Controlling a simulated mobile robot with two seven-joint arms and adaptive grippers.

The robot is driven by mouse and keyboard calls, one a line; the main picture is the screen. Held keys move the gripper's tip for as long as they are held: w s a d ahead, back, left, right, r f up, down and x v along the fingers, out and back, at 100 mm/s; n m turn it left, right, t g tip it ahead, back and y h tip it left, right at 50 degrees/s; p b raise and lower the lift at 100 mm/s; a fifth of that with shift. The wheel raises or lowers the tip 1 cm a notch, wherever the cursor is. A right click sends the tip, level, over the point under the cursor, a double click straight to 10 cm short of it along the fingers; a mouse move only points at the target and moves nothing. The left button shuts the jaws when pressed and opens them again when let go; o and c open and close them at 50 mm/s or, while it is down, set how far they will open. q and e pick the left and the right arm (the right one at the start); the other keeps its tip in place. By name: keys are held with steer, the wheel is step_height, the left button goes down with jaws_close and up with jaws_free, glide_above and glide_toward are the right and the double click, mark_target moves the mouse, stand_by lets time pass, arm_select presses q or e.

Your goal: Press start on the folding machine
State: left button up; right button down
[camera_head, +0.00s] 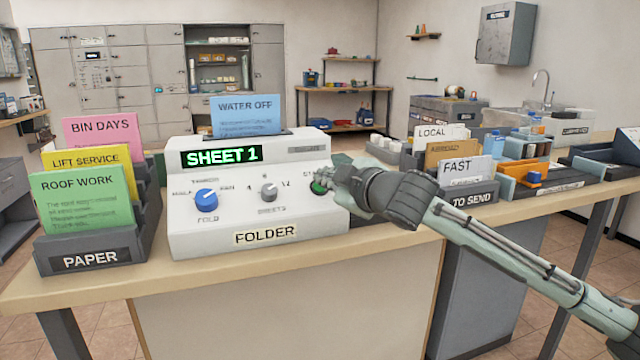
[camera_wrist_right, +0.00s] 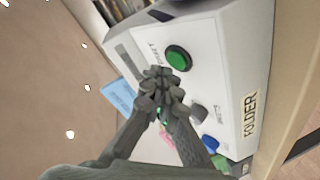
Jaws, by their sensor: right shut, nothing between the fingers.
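The white folding machine (camera_head: 250,162), labelled FOLDER, stands on the counter, and its green display (camera_head: 222,155) reads SHEET 1. A blue WATER OFF sheet (camera_head: 246,115) stands in its top slot. A blue FOLD knob (camera_head: 206,199) and a grey SHEETS knob (camera_head: 268,192) are on its front. My right gripper (camera_head: 326,180) is shut and empty at the front's right end, partly covering the green start button (camera_head: 318,187). In the right wrist view the green button (camera_wrist_right: 178,58) shows clear beside the fingertips (camera_wrist_right: 165,85); contact cannot be told. My left gripper is not in view.
A dark PAPER rack (camera_head: 92,260) with green, yellow and pink sheets stands left of the machine. A TO SEND rack (camera_head: 472,200) with LOCAL and FAST cards stands to the right. The counter's front strip (camera_head: 180,272) is clear.

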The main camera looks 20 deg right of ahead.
steer(key=s+r, duration=0.1)
steer(key=s+r+p, duration=0.1)
steer(key=r+p, duration=0.1)
steer(key=r, duration=0.1)
steer(key=shift+s+r, duration=0.1)
steer(key=shift+s, duration=0.3)
stand_by(0.5)
